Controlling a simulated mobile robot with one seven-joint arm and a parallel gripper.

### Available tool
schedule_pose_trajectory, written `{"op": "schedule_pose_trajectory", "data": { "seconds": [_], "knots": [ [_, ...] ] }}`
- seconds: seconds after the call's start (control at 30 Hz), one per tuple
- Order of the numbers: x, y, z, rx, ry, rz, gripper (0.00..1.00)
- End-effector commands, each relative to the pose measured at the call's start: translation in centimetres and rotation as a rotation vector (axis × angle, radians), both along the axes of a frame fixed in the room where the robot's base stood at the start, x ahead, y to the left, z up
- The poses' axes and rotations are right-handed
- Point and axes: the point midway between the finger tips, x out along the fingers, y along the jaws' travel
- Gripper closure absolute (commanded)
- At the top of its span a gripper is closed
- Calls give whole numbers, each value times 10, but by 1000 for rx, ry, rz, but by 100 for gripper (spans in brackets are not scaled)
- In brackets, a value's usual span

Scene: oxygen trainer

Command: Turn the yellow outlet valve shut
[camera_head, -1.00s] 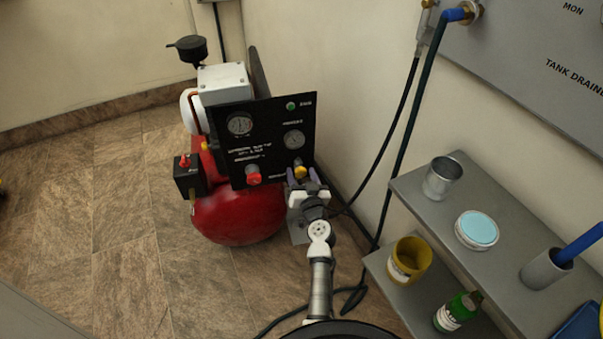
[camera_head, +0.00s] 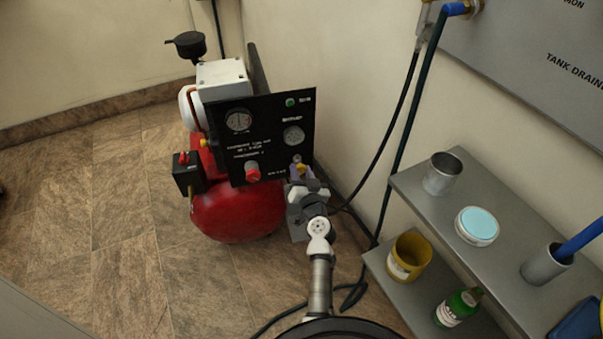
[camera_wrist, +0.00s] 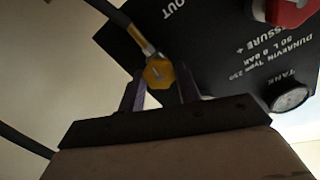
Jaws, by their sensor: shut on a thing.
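The yellow outlet valve (camera_head: 297,167) is a small yellow knob at the lower right of the compressor's black panel (camera_head: 267,140). In the wrist view the yellow valve (camera_wrist: 158,73) sits between my two purple fingers, with a brass stem and dark hose behind it. My gripper (camera_head: 301,172) is shut on the valve; it also shows in the wrist view (camera_wrist: 160,80). The fingers partly hide the knob in the head view. The knob's turn angle is hard to read.
A red knob (camera_head: 252,171) and gauges are on the panel, above the red tank (camera_head: 235,213). A grey shelf (camera_head: 425,209) with a metal cup (camera_head: 442,174) and several containers stands to the right. Dark hoses hang beside my arm. The floor at left is clear.

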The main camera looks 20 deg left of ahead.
Motion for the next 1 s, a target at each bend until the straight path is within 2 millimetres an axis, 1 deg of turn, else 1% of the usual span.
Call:
{"op": "schedule_pose_trajectory", "data": {
  "seconds": [1.0],
  "knots": [
    [2, -2, 0, 786, 527, -1, 89]
  ]
}}
